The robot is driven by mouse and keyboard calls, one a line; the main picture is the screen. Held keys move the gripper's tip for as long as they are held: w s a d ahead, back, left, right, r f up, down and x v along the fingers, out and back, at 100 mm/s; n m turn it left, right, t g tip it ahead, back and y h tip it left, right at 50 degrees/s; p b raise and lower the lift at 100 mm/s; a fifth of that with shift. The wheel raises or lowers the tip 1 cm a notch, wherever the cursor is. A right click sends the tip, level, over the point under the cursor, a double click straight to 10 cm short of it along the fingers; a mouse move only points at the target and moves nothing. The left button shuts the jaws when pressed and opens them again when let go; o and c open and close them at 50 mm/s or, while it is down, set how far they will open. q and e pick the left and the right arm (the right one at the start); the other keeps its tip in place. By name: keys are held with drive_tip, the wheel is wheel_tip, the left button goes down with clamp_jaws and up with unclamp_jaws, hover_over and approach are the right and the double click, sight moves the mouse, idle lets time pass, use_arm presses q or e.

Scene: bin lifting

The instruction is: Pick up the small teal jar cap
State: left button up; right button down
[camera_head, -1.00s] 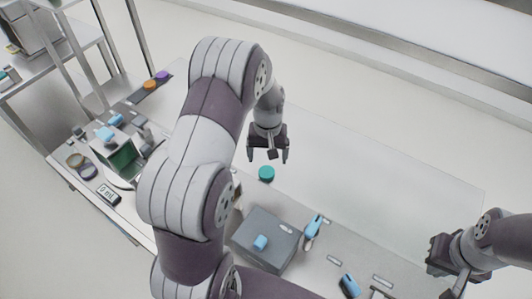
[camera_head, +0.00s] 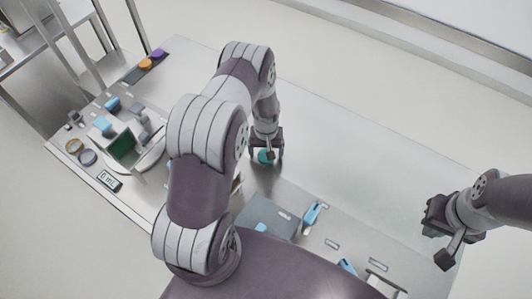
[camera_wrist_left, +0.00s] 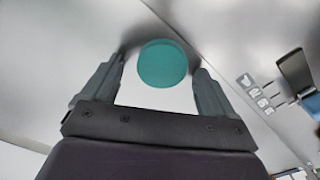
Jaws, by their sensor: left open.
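The small teal jar cap (camera_head: 264,157) lies on the metal table, partly hidden by my left gripper (camera_head: 266,154) in the head view. In the left wrist view the round teal cap (camera_wrist_left: 163,63) sits between the fingertips of my open left gripper (camera_wrist_left: 159,66). A gap shows on each side of the cap, so the fingers do not grip it. My right gripper (camera_head: 436,218) is over the right part of the table, away from the cap; its jaw opening is unclear.
A grey box (camera_head: 267,216) and a blue-handled tool (camera_head: 312,214) are nearer than the cap. A scale with a green-sided box (camera_head: 122,147) stands at left. Orange (camera_head: 145,64) and purple (camera_head: 158,53) caps lie at the far left. The table right of the cap is clear.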

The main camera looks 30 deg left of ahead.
use_arm(q)
drive_tip(key=shift+w+a, duration=0.1)
drive_tip(key=c, duration=1.1)
drive_tip(key=shift+r, duration=0.1)
